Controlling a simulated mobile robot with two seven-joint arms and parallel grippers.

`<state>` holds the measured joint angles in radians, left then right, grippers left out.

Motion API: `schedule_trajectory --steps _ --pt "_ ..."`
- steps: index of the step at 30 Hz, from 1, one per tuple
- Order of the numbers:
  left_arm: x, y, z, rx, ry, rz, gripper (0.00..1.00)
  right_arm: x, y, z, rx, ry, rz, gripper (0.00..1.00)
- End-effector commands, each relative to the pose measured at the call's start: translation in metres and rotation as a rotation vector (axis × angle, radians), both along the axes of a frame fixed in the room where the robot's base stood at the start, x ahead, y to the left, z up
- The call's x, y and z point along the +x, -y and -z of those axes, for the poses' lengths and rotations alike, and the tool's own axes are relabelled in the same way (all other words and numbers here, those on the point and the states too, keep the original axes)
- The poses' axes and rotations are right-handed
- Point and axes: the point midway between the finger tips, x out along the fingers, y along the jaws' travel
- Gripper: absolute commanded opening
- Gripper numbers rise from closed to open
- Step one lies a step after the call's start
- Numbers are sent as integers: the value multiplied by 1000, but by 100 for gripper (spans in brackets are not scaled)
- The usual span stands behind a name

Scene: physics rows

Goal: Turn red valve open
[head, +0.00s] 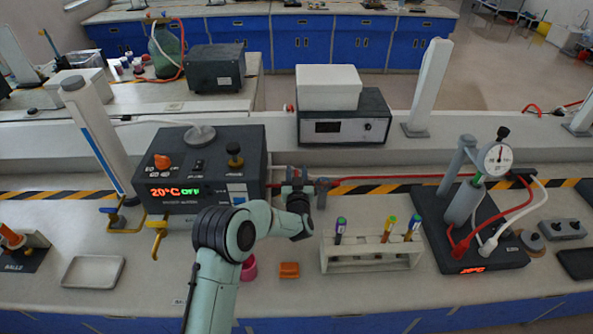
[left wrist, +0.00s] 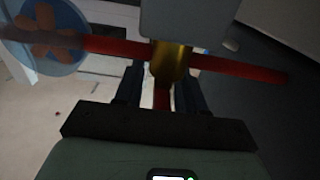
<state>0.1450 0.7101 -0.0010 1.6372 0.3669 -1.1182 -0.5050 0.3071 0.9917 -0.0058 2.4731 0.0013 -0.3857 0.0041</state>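In the left wrist view a red bar (left wrist: 225,67) runs across the top, with a brass-coloured fitting (left wrist: 171,62) at its middle. A short red piece (left wrist: 162,97), seemingly the valve handle, reaches down from the fitting between the fingers. My left gripper (left wrist: 160,88) has its two dark fingers apart on either side of it, with a small gap seeming to show. In the head view my left gripper (head: 308,187) is at the red line beside the dark heater box, largely hiding the valve. My right gripper is not in view.
A dark box (head: 255,160) with a lit display stands left of the gripper. A white rack (head: 372,258) with several coloured tubes and an orange block (head: 289,270) are in front. A gauge stand (head: 450,235) is at right. A blue disc (left wrist: 72,53) with an orange wheel shows in the wrist view.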

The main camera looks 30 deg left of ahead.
Motion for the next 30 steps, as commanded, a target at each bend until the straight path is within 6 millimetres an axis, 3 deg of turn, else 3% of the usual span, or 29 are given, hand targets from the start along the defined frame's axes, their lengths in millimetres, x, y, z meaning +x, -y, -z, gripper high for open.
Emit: schedule_trajectory --steps 9,12,13,20,30 --pt "2 -1 1 -1 -1 1 39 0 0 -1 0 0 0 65" --pt "2 -1 1 -1 -1 0 7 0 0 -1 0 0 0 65" --pt "2 -1 1 -1 -1 0 0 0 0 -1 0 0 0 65" --pt "2 -1 2 -1 -1 -20 0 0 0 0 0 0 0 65" --pt "0 -4 3 0 -4 -237 0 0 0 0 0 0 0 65"
